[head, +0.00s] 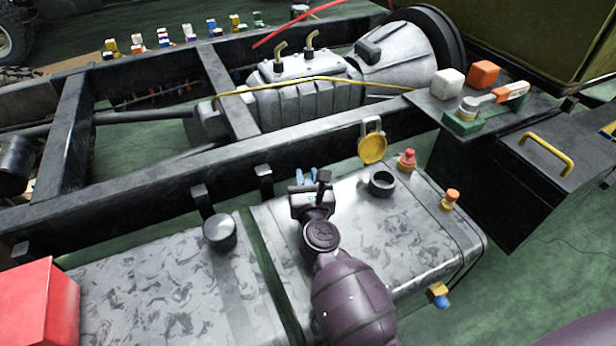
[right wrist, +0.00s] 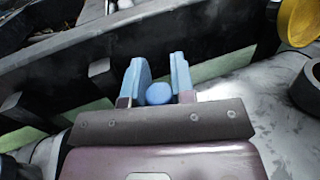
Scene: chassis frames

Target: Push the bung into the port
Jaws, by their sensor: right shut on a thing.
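My right gripper (head: 306,178) reaches over the grey mottled fuel tank (head: 400,235), near the dark frame rail. In the right wrist view its light blue fingers (right wrist: 159,62) stand apart, with a round blue piece, which looks like the bung (right wrist: 158,94), between them. The gripper is shut on it. In the head view the wrist hides the bung. An open dark round neck (head: 382,183) stands on the tank to the right of the gripper. I cannot tell whether this is the port; no other opening shows clearly. My left gripper is not in view.
A red-topped fitting (head: 407,160) and an orange-topped one (head: 452,200) stand to the right. A black capped tank neck (head: 219,232) is to the left. The dark rail (head: 130,204) runs behind the tanks.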

